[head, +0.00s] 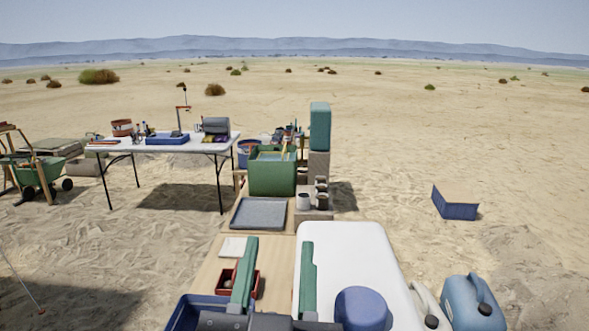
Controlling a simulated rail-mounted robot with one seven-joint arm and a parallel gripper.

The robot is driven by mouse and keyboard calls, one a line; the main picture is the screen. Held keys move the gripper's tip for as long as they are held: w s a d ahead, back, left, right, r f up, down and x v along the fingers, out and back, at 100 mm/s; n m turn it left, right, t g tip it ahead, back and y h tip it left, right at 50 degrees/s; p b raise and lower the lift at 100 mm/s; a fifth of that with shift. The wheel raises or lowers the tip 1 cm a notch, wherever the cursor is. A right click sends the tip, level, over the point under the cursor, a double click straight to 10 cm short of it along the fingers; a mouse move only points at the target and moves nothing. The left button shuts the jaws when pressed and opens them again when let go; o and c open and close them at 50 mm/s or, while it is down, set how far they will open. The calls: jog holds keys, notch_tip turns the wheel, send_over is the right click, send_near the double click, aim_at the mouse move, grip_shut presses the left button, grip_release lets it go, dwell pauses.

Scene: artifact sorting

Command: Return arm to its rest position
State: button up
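My gripper (279,243) shows at the bottom of the head view. Its two long teal fingers point forward and stand wide apart. The gripper is open, and only bare wooden surface shows between the fingers. The left finger overlaps a small dark red tray (257,290) in the picture; I cannot tell whether it touches. The dark gripper body is cut off by the lower edge. Most of my arm is out of view, so its full pose cannot be told.
A wooden bench (276,262) runs forward with a grey tray (258,213), a green crate (272,180) and a teal upright block (320,126). A large white rounded shape (345,245) and blue jug (470,305) lie right. A folding table (110,146) stands farther left. Open sand surrounds them.

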jog(key=s+d+r+n+t+y, duration=0.2)
jog(key=s+r+t, duration=0.1)
jog(key=s, duration=0.5)
notch_tip(320, 180, up, 38)
jog(key=p, duration=3.7)
jog(key=shift+w+a+f, duration=0.2)
jog(key=shift+w+a, duration=0.15)
jog(key=shift+a, duration=0.05)
